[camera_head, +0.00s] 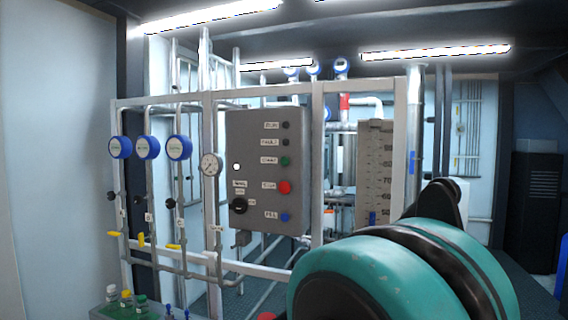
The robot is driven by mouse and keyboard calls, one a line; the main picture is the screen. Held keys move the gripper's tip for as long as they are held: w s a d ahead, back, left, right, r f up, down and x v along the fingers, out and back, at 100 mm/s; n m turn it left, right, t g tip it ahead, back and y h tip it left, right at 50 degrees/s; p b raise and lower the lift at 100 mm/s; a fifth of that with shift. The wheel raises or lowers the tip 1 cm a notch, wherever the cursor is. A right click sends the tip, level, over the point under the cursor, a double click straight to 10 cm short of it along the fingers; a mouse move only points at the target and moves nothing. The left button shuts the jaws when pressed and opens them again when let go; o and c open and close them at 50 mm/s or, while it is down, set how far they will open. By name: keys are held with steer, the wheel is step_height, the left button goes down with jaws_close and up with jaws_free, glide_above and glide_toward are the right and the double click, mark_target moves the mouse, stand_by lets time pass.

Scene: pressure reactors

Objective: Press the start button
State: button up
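A grey control panel box (253,140) hangs on a white frame left of the picture's middle. A green button (284,161) is on its right side, with a small label beside it that seems to read START. A red button (284,187) sits below it and a blue button (284,217) lower still. Two dark round lamps or buttons (286,142) are above the green one. My teal and black arm link fills the lower right, in front of and to the right of the panel. My gripper is not visible.
A black rotary knob (238,205) is at the panel's lower left. Left of the panel are a pressure gauge (211,164), blue round gauges (179,147) and pipes with yellow handles (141,240). A scaled column (374,170) stands to its right. Small bottles (127,299) stand at the bottom left.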

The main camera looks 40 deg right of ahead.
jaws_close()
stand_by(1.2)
